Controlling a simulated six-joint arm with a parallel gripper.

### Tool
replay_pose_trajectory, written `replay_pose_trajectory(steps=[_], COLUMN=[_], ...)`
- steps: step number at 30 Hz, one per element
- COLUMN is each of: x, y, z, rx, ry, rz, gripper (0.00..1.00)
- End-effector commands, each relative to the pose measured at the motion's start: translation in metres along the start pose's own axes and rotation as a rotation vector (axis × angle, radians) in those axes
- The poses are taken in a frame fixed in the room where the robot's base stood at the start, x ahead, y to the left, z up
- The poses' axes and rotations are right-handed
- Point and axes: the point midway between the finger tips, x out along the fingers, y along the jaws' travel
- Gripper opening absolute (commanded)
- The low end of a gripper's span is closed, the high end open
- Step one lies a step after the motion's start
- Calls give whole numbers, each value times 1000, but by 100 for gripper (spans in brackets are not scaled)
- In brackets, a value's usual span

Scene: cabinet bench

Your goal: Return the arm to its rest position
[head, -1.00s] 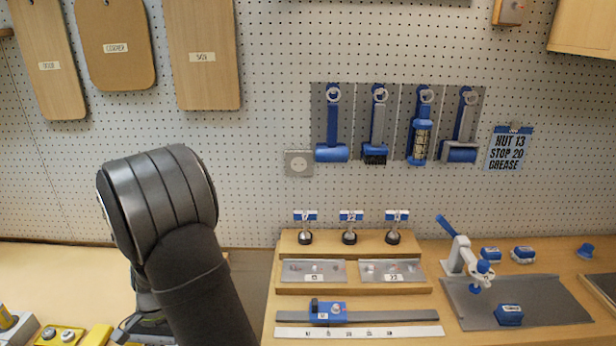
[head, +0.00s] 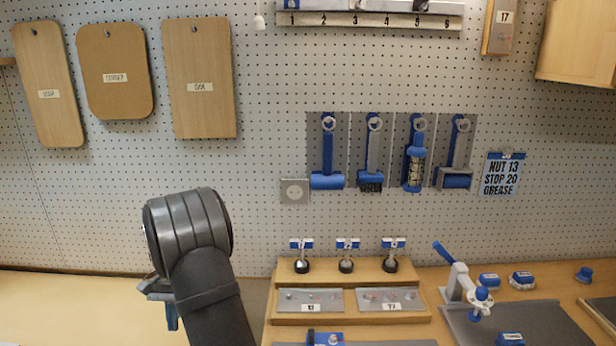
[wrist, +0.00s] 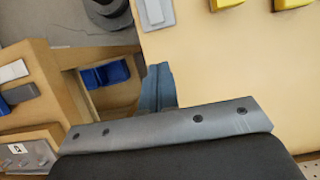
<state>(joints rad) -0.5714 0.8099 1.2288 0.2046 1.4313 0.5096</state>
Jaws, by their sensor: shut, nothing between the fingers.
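My arm rises in the lower left of the head view, and its dark rounded joint stands in front of the pegboard wall. My gripper (head: 171,318) shows partly behind the arm, with a blue finger pointing down over the left part of the bench. In the wrist view my gripper's blue fingers (wrist: 158,78) are together with nothing between them, over the edge of the pale bench top (wrist: 225,75).
A wooden stepped stand (head: 352,318) with trays and small stands is right of my arm. A white-and-blue lever device (head: 460,285) stands farther right. Blue tools (head: 370,150) and wooden boards (head: 200,75) hang on the wall. Yellow blocks (wrist: 228,3) lie at the wrist view's top.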

Motion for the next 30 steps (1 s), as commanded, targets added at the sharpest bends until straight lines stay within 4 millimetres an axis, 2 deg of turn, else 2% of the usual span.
replay_pose_trajectory(steps=[3,8,15,23,26,30], x=[-24,-48,-50,-49,-49,-49], y=[0,0,-1,-2,-2,-2], z=[-1,0,8,8,8,8], rx=[0,0,-81,-89,-88,-88], ry=[5,3,21,23,23,23], rz=[-3,-2,6,6,6,6], gripper=[0,0,0,0,16,43])
